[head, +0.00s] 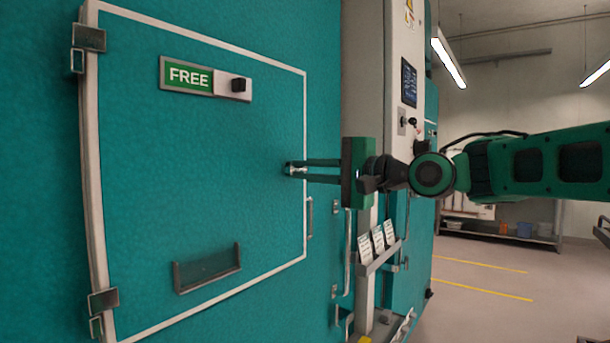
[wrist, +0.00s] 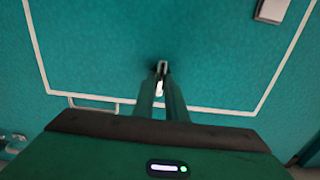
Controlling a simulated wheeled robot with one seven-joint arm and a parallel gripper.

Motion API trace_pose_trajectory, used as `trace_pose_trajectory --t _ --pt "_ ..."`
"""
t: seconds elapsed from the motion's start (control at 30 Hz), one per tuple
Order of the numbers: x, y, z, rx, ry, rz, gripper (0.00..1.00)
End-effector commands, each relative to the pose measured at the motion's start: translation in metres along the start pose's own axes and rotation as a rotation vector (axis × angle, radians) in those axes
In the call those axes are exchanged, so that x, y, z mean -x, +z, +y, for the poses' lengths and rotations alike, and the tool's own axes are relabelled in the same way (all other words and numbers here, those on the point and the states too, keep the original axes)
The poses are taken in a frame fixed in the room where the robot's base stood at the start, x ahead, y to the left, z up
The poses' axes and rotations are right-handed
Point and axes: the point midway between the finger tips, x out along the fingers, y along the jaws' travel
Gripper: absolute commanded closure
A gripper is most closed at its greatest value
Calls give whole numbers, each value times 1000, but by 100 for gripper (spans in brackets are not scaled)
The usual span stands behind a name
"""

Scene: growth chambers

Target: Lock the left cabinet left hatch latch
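The hatch (head: 140,150) is a teal panel with a white border on the left in the head view. Its latch (head: 206,78) is a metal plate near the top with a green FREE label and a black knob (head: 238,85) at its right end. My gripper (head: 289,168) is near the hatch's right border, below and right of the knob and apart from it. In the wrist view the fingertips (wrist: 161,68) point at bare panel, and one end of the latch (wrist: 271,10) shows at the top right.
To the right are a pale column (head: 405,45) with a screen and a rack of cards (head: 378,245). Open floor (head: 480,290) lies at the right.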

Motion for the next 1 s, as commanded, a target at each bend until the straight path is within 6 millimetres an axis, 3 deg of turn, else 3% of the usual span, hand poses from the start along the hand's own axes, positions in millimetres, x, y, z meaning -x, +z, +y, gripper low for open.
trace_pose_trajectory --t 0.03,0.07,0.47,1.0 --pt "1 -6 2 -2 4 12 77" --pt "1 -6 2 -2 4 12 70" --pt "6 -2 0 0 1 4 70" --pt "94 -4 2 -1 3 7 70"
